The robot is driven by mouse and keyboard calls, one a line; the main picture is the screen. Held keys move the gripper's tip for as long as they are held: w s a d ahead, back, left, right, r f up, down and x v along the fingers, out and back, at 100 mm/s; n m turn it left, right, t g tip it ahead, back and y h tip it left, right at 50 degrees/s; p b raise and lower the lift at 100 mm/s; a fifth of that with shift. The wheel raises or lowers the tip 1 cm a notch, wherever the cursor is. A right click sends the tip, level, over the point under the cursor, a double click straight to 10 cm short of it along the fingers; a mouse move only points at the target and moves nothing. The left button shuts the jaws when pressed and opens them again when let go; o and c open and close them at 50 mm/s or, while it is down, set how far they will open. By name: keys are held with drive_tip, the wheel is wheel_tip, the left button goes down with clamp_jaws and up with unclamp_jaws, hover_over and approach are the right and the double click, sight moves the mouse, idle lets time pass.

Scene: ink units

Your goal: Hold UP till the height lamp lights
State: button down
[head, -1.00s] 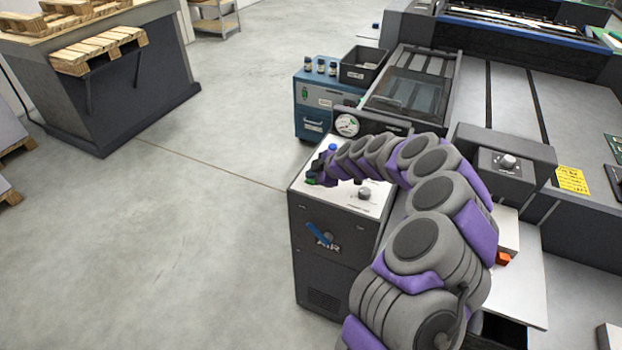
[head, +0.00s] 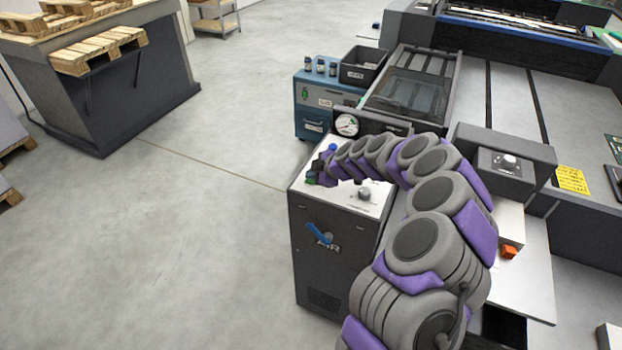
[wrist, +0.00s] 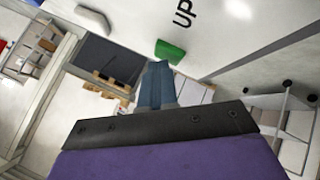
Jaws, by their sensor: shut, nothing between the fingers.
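The control box (head: 335,255) has a white top panel with a green button (head: 311,180) at its left edge. In the wrist view the green button (wrist: 170,50) sits beside the printed word UP (wrist: 184,14). My gripper (wrist: 158,66) is shut and empty, its blue fingertips right at the green button's edge. I cannot tell whether they press it. In the head view my gripper (head: 320,172) is small and partly hidden by my wrist. A white platform (head: 535,285) with an orange piece (head: 510,252) stands right of my arm. I cannot make out a lit height lamp.
A blue button (head: 332,147), a knob (head: 364,194) and a dial gauge (head: 347,125) are near my gripper. A blue lever (head: 318,234) is on the box front. A blue cabinet (head: 312,122) stands behind. The floor (head: 180,230) at left is clear.

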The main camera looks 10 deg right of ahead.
sight(313, 181)
drive_tip(key=shift+r, duration=0.1)
idle(0.7)
drive_tip(key=shift+r, duration=0.75)
drive_tip(key=shift+r, duration=2.5)
